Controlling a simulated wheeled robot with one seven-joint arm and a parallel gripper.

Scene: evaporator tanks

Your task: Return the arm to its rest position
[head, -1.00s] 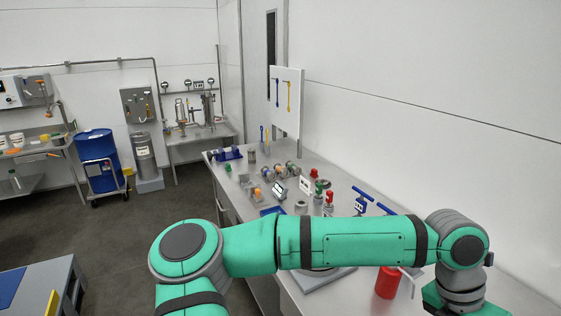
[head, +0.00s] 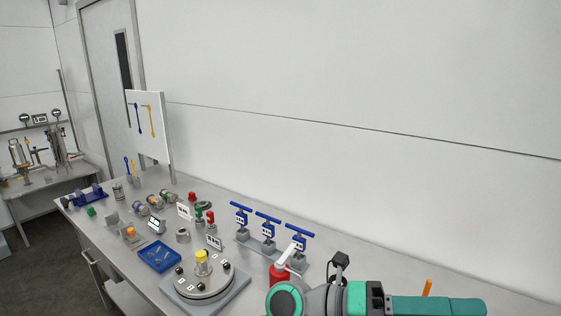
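My arm shows at the lower right of the head view as green and grey links, with a small dark camera-like part standing up from it. It lies low in the picture, in front of the bench's near right part. No gripper fingers can be made out, so whether my gripper is open or shut does not show. Nothing held is visible.
The steel bench (head: 130,262) runs along the white wall. It bears a round device with a yellow knob (head: 202,262), a blue tray (head: 160,256), blue T-handled valves (head: 268,218) and a red can (head: 279,272) close by my arm. A tool board (head: 150,125) stands behind.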

